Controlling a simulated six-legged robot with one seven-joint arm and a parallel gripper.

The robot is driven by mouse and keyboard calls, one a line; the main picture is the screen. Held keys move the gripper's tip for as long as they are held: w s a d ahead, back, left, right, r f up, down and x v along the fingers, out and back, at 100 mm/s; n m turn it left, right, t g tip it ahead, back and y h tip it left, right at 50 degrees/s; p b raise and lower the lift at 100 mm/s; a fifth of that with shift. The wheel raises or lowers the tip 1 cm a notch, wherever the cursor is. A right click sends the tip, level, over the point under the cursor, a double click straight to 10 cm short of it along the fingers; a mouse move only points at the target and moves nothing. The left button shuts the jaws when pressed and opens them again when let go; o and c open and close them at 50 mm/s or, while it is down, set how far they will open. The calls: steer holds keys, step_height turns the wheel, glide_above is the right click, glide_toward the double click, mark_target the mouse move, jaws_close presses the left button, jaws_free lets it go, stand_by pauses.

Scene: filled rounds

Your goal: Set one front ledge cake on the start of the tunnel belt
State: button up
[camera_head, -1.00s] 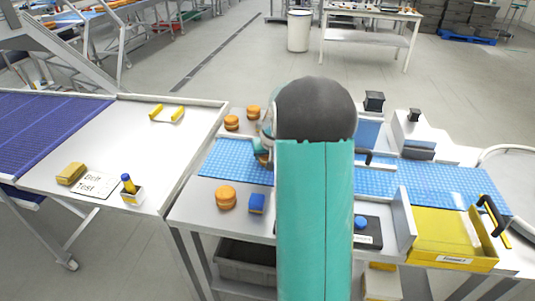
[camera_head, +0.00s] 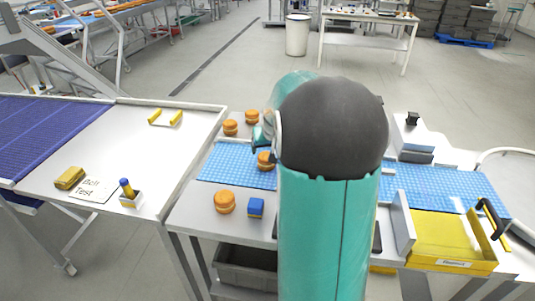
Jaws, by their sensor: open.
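A round orange-brown cake (camera_head: 265,161) sits on the left part of the blue belt (camera_head: 227,165). My gripper (camera_head: 261,141) is open just above and behind this cake, and the cake seems free of the fingers. My arm hides part of the gripper and most of the middle of the belt. Another cake (camera_head: 224,202) stands on the front ledge (camera_head: 200,217), left of a blue block (camera_head: 256,207). Two more cakes, a left one (camera_head: 230,127) and a right one (camera_head: 252,116), stand on the back ledge.
A yellow tray (camera_head: 440,240) is at the front right. A grey crate (camera_head: 245,265) is below.

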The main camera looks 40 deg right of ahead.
steer(key=s+a+r+n+y, duration=0.1)
steer(key=s+a+r, duration=0.15)
steer(key=a, duration=0.45)
steer(key=s+a+r+n, duration=0.1)
steer(key=s+a+r, duration=0.1)
steer(key=a+r, duration=0.35)
steer(key=s+a+r+n+y, duration=0.1)
steer(key=s+a+r, duration=0.15)
steer(key=a, duration=0.65)
steer(key=s+a+f+n+y, duration=0.1)
steer(key=s+a+n, duration=0.1)
steer(key=s+a, duration=1.1)
steer(key=shift+s+f+n, duration=0.3)
steer(key=shift+s+n, duration=0.1)
steer(key=shift+d, duration=0.15)
